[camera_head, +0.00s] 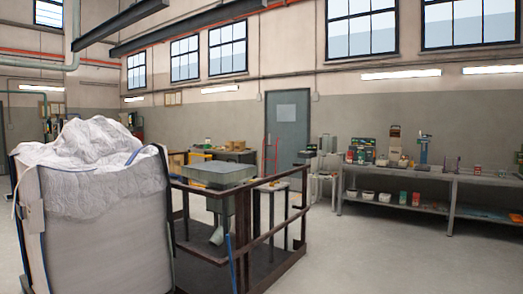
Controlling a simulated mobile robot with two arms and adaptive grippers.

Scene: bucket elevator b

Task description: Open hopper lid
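The grey metal hopper (218,205) stands in the middle-left of the head view, behind a dark brown railing. Its flat, square top, which looks like the hopper lid (217,172), lies level across it and appears shut. I cannot make out a handle or hinge on it. The hopper narrows downward to a short slanted pipe (217,237) near the platform floor. Neither of my grippers is in view, and no part of my arms shows.
A large white bulk bag (97,225) stands at the left, close to the hopper. The brown railing (262,230) borders the platform at front and right. A workbench (445,178) with tools and boxes lines the right wall. Open floor (370,255) lies at front right.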

